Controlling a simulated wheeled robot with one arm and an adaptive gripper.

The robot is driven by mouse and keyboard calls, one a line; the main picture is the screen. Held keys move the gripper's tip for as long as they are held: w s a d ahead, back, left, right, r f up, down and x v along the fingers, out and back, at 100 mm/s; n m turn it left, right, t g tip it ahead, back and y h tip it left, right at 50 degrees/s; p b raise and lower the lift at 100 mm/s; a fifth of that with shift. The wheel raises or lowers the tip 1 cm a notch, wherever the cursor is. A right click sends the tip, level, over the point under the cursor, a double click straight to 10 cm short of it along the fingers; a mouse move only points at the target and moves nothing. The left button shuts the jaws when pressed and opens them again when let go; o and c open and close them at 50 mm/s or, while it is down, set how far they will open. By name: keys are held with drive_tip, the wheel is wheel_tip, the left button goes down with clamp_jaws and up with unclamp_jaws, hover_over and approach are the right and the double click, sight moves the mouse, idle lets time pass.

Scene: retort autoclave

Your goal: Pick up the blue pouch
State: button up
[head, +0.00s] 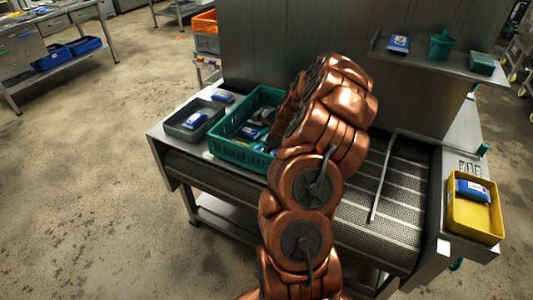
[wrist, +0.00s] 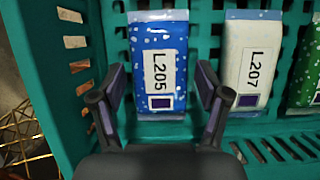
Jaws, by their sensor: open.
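In the wrist view a blue pouch (wrist: 158,60) with white specks and a white label reading L.205 lies in the green crate (wrist: 62,90). My gripper (wrist: 160,85) is open, with one finger on each side of the pouch's lower part. I cannot tell whether the fingers touch it. To its right lies a white and blue pouch (wrist: 250,62) labelled L.207. In the head view the green crate (head: 231,152) stands on the conveyor table, and my arm hides my gripper and part of the crate.
A green pouch (wrist: 307,70) lies at the wrist view's right edge. A grey tray (head: 180,132) with a blue and white pack stands left of the crate. A yellow tray (head: 476,224) with a blue pack is at the right. A metal bar (head: 382,180) crosses the belt. A shelf (head: 440,62) is above.

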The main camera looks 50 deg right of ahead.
drive_tip(key=shift+w+f, duration=0.15)
drive_tip(key=shift+f, duration=0.1)
drive_tip(key=shift+c, duration=0.3)
drive_tip(key=c, duration=0.9)
drive_tip(key=shift+r, duration=0.15)
